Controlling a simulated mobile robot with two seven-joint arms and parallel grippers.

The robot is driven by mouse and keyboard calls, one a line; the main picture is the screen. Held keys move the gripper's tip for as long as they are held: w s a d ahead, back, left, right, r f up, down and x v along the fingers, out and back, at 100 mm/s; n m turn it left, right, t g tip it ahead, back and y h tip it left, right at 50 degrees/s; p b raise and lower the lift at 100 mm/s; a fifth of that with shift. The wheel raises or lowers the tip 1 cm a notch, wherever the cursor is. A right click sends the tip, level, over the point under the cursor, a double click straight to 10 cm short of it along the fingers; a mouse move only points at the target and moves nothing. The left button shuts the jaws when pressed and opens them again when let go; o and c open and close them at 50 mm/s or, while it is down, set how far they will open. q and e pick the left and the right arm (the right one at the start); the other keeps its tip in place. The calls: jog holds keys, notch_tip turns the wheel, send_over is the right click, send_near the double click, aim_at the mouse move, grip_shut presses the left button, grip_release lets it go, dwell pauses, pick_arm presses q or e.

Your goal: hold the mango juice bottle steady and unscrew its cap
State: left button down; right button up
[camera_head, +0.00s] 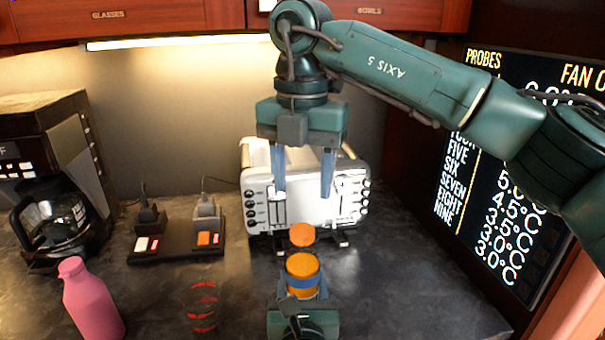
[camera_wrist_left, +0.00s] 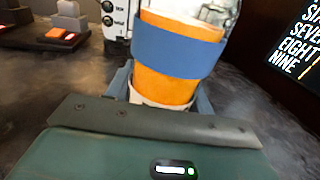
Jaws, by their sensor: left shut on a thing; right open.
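The mango juice bottle (camera_head: 303,266) is orange with a blue band and stands upright in the lower middle of the head view. It also fills the top middle of the left wrist view (camera_wrist_left: 178,52). My left gripper (camera_head: 302,303) is shut around its lower part. An orange disc (camera_head: 302,234), which looks like the cap, shows just above the bottle with a visible gap. I cannot tell whether it is in the air or on the counter behind. My right gripper (camera_head: 304,192) points down, open and empty, above the disc and bottle.
A silver toaster (camera_head: 305,205) stands behind the bottle. A pink bottle (camera_head: 90,300), a clear glass with red rings (camera_head: 203,308), a black switch tray (camera_head: 178,243) and a coffee maker (camera_head: 50,170) are at left. A dark display panel (camera_head: 500,190) is at right. Counter at lower right is clear.

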aim_at(302, 230)
jog(key=m, duration=0.6)
jog(key=shift+m, duration=0.3)
jog(key=m, duration=0.5)
jog(key=shift+f, duration=4)
jog(key=shift+c, duration=0.4)
